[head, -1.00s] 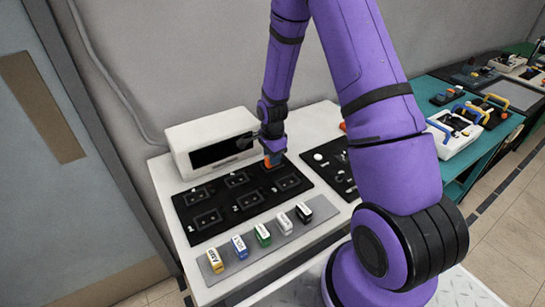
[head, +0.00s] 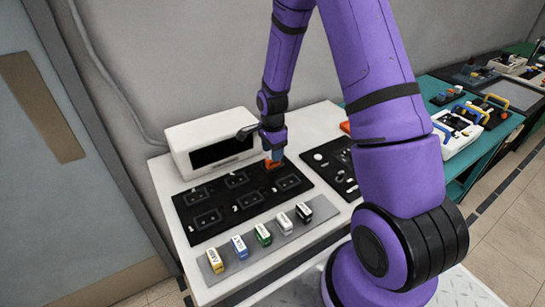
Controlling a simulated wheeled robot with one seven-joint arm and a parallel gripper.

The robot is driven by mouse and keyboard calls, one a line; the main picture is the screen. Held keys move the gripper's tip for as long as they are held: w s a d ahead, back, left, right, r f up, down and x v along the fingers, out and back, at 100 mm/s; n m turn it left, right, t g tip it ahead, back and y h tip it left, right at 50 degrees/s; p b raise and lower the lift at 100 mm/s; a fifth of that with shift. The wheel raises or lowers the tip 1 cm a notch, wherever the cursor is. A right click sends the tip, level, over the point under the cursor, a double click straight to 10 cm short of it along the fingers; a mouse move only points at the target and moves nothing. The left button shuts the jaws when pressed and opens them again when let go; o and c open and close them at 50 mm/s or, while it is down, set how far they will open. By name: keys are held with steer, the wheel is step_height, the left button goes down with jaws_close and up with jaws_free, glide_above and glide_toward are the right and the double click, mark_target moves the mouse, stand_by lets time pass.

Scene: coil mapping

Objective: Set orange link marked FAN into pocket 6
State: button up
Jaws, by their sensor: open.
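The orange link (head: 272,164) sits at the far right back pocket position of the black pocket board (head: 248,211). Its label cannot be read from here, and the pocket under it is hidden, so I cannot tell how fully it is seated. My gripper (head: 277,155) points down right at the link, close above or around its top. It is open. The other pockets that show on the board look empty.
A grey strip (head: 265,247) in front holds several links: yellow, blue, green, white and black. A white box with a dark opening (head: 212,143) stands behind the board. A second black panel (head: 336,170) lies to the right, partly behind my arm.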

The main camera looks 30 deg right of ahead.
steer(key=s+a+r+n+t, duration=0.1)
steer(key=s+r+n, duration=0.2)
steer(key=r, duration=0.6)
steer(key=s+a+r+n+t, duration=0.15)
steer(key=s+r, duration=0.25)
steer(key=r, duration=0.6)
steer(key=s+a+r+n, duration=0.2)
steer(key=s+r+n, duration=0.15)
steer(key=r, duration=0.55)
steer(key=s+a+r+n+t, duration=0.1)
steer(key=s+r+n, duration=0.3)
steer(key=s, duration=0.4)
steer(key=s+a+r+n+t, duration=0.1)
steer(key=s+a+r+n, duration=0.1)
steer(key=s+r+n, duration=0.3)
steer(key=s+n, duration=0.1)
steer(key=s, duration=0.3)
steer(key=shift+t, duration=0.35)
